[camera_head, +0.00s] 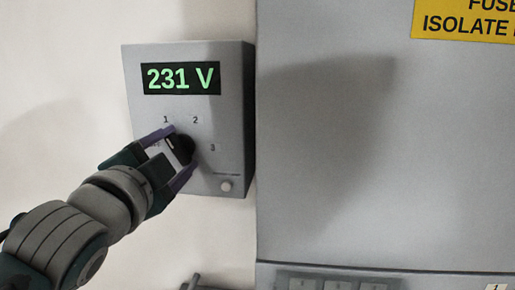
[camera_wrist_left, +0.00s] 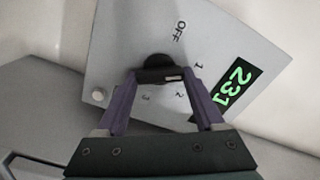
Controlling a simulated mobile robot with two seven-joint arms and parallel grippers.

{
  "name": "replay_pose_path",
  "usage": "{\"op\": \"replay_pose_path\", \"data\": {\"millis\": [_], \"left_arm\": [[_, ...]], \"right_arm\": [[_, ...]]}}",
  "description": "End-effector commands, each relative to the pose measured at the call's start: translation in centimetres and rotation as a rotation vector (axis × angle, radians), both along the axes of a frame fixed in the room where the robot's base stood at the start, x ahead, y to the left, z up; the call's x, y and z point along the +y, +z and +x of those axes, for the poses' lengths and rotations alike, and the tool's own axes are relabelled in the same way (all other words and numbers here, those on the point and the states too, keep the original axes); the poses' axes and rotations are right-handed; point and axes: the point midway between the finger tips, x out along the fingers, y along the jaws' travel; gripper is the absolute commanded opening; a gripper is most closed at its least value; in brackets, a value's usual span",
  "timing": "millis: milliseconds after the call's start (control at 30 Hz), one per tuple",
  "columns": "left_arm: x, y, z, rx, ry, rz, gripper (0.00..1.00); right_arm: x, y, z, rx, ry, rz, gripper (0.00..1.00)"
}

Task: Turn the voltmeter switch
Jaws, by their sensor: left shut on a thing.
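The voltmeter (camera_head: 232,120) is a grey wall box with a lit green display (camera_head: 180,78) reading 231 V. Its black rotary switch (camera_head: 184,149) sits below the display, among the marks 1, 2 and 3. My left gripper (camera_head: 180,151) is shut on the switch, one purple finger on each side. In the left wrist view the switch (camera_wrist_left: 156,65) sits between the fingertips (camera_wrist_left: 160,76), and the OFF mark shows clear of them. A pale line shows on the knob; I cannot tell exactly which mark it points at. My right gripper is out of view.
A small round button (camera_head: 225,186) is at the box's lower right. A large grey cabinet (camera_head: 380,150) with a yellow warning sign (camera_head: 465,20) stands close on the right. The wall left of the box is bare.

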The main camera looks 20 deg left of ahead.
Motion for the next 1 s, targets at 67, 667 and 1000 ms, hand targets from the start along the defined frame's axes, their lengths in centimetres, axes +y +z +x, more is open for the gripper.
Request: {"op": "replay_pose_path", "data": {"millis": [67, 667, 1000], "left_arm": [[0.0, -0.2, 0.0, 0.006, 0.001, -0.002, 0.14], [-0.1, -0.2, -0.3, 0.002, 0.001, -0.003, 1.0], [-1.3, -0.5, -5.4, 0.005, 0.0, -0.003, 1.0]], "right_arm": [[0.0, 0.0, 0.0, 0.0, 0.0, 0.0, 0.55], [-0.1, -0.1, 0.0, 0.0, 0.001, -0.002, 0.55], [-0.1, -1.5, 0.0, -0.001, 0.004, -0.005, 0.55]]}}
